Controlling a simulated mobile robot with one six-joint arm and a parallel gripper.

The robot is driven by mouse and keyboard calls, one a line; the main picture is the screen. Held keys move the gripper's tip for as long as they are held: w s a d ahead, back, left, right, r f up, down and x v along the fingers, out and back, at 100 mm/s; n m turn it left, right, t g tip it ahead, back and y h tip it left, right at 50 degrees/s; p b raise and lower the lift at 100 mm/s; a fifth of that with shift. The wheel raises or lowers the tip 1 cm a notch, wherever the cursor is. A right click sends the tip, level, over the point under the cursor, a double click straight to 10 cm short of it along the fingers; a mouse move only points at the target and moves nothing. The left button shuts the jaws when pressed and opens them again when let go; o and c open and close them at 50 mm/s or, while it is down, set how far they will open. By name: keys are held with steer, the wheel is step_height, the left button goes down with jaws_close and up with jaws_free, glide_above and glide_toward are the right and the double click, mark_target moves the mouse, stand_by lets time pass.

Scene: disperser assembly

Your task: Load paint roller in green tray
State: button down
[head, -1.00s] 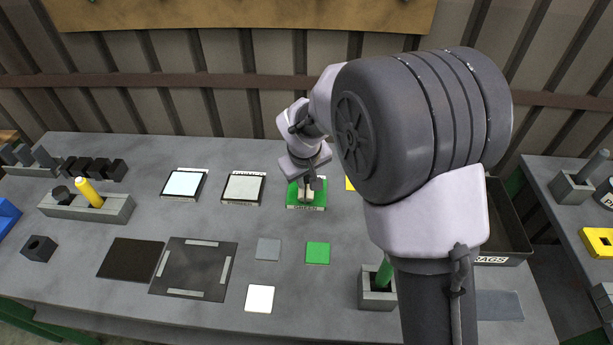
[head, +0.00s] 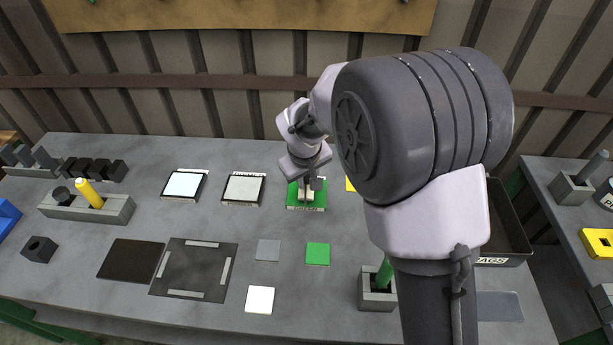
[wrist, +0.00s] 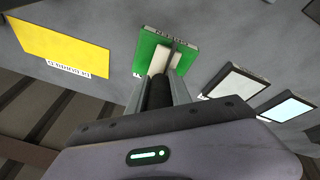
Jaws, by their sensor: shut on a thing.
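The green tray (head: 319,199) lies on the bench in the head view, right of the white and pale trays, with a label on its front edge. It also shows in the wrist view (wrist: 148,48). My gripper (head: 308,188) is over the green tray, shut on the paint roller. In the wrist view the roller's pale head (wrist: 160,62) lies over the middle of the green surface, below a dark handle between my fingers. Whether the roller touches the green surface I cannot tell. My arm hides part of the bench to the right.
A pale tray (head: 243,189) and a white tray (head: 183,184) stand to the left. A yellow tray (wrist: 62,45) lies on the other side. A green square (head: 317,254), grey square (head: 268,250) and white square (head: 260,299) lie in front. A dark bin (head: 512,226) stands right.

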step_height(320, 180, up, 7)
steer(key=p, duration=0.4)
steer(key=shift+p, duration=0.35)
steer(key=shift+f, duration=0.15)
